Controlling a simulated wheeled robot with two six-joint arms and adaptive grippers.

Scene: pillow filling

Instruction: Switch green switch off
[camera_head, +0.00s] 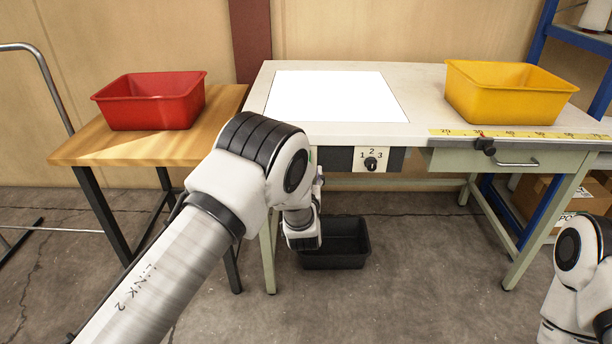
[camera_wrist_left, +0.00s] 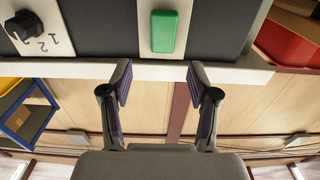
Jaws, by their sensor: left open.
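The green switch (camera_wrist_left: 164,31) is a rectangular green button on a dark panel (camera_wrist_left: 95,28) at the table's front edge. In the head view my left arm hides nearly all of it. My left gripper (camera_wrist_left: 158,84) is open and empty, with its two fingers apart on either side of the switch's line. The fingertips are just short of the panel's edge, and I see no contact with the switch. Whether the switch is on or off I cannot tell. Of my right arm only a part shows at the lower right; its gripper is out of view.
A numbered rotary knob (camera_head: 371,163) sits on the same panel. A white lit panel (camera_head: 335,96) lies in the tabletop. A yellow bin (camera_head: 508,98) stands on this table, a red bin (camera_head: 152,106) on the wooden table, and a black bin (camera_head: 340,262) on the floor below.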

